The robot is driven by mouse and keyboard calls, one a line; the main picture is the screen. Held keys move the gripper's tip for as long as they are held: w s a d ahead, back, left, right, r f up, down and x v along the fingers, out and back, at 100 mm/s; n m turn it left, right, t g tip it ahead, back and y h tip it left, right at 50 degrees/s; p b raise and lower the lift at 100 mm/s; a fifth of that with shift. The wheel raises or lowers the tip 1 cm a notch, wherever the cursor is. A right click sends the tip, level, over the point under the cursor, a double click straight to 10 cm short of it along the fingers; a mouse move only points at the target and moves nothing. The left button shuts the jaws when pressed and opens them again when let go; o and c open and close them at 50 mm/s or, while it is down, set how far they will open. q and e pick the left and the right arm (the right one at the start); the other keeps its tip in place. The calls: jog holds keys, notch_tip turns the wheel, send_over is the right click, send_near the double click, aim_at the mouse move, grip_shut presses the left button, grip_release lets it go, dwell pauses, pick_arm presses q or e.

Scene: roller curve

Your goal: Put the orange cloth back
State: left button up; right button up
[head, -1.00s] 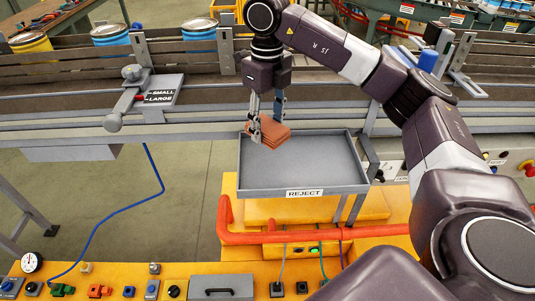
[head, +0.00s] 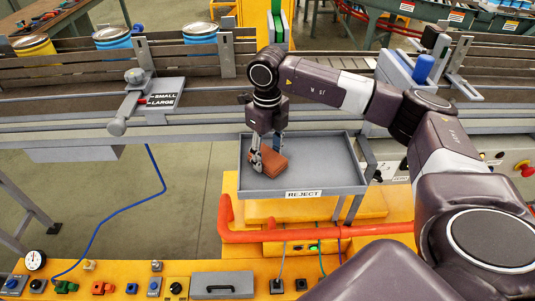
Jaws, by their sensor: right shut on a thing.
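The folded orange cloth (head: 273,162) is a small brown-orange stack at the left part of the grey reject tray (head: 334,184). My right gripper (head: 264,160) points down into the tray and is shut on the cloth. The cloth is low, at or just above the tray floor; I cannot tell whether it touches. My left gripper does not show.
Behind the tray runs the conveyor with several cans, such as a blue one (head: 200,33). A SMALL/LARGE lever (head: 130,98) stands at left. An orange-red pipe (head: 320,232) and a yellow control panel lie in front. The tray's right half is clear.

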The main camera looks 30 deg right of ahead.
aim_at(268, 156)
jog(key=o, duration=1)
jog(key=shift+f, duration=0.1)
jog(key=shift+r, duration=0.55)
notch_tip(268, 156, up, 11)
jog(key=b, duration=0.3)
jog(key=shift+r, duration=0.15)
jog(key=shift+s, duration=0.1)
